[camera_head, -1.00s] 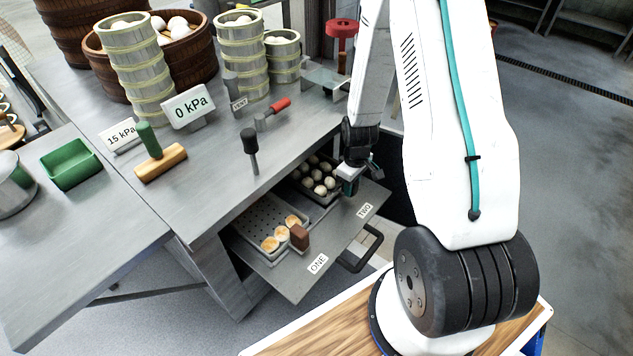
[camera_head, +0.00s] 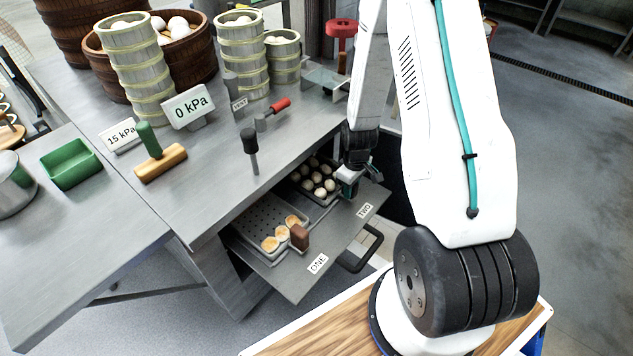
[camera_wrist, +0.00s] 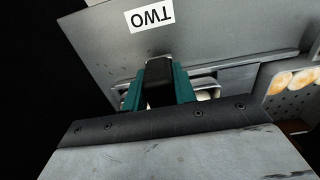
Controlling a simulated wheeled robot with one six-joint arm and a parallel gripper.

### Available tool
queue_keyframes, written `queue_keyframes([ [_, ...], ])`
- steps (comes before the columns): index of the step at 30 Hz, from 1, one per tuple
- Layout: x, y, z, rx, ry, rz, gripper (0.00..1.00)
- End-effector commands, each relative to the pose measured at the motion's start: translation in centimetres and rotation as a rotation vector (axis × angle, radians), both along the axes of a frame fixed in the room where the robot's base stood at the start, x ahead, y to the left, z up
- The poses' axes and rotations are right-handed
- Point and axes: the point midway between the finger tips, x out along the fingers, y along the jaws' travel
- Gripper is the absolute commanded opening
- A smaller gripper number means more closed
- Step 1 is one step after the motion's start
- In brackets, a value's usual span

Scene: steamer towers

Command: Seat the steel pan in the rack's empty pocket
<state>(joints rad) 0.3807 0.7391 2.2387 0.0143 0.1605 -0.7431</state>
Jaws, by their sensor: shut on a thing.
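The rack is a grey pull-out drawer front with the labels ONE and TWO (camera_head: 352,228). A steel pan (camera_head: 325,204) with several pale round buns lies at the TWO side. My gripper (camera_head: 347,187) is shut on this pan's dark handle, at the pan's front end. In the wrist view the dark handle (camera_wrist: 158,78) sits between the teal fingers, beside the TWO label. The gripper hides much of the pan's front, and I cannot tell whether the pan rests fully down. The ONE side holds a perforated pan (camera_head: 258,216) with browned buns and a brown handle (camera_head: 299,237).
The grey worktop (camera_head: 215,200) overhangs the rack's back. On it stand steamer towers (camera_head: 150,80), pressure signs (camera_head: 188,107), a green-handled wooden tool (camera_head: 160,160) and a black knob on a stem (camera_head: 251,150). A black drawer handle (camera_head: 365,250) juts out in front.

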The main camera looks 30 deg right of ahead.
Motion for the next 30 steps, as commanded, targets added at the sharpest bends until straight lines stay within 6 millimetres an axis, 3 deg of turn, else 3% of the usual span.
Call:
queue_keyframes([
  [12, 0.01, -0.01, -0.31, 0.0, 0.0, 0.0, 0.0],
  [13, 0.01, -0.01, -0.3, 0.0, 0.0, 0.0, 0.35],
  [15, 0.0, 0.0, -0.3, 0.0, 0.0, 0.0, 0.53],
  [30, 0.01, -0.01, 0.19, 0.0, 0.0, 0.0, 0.53],
])
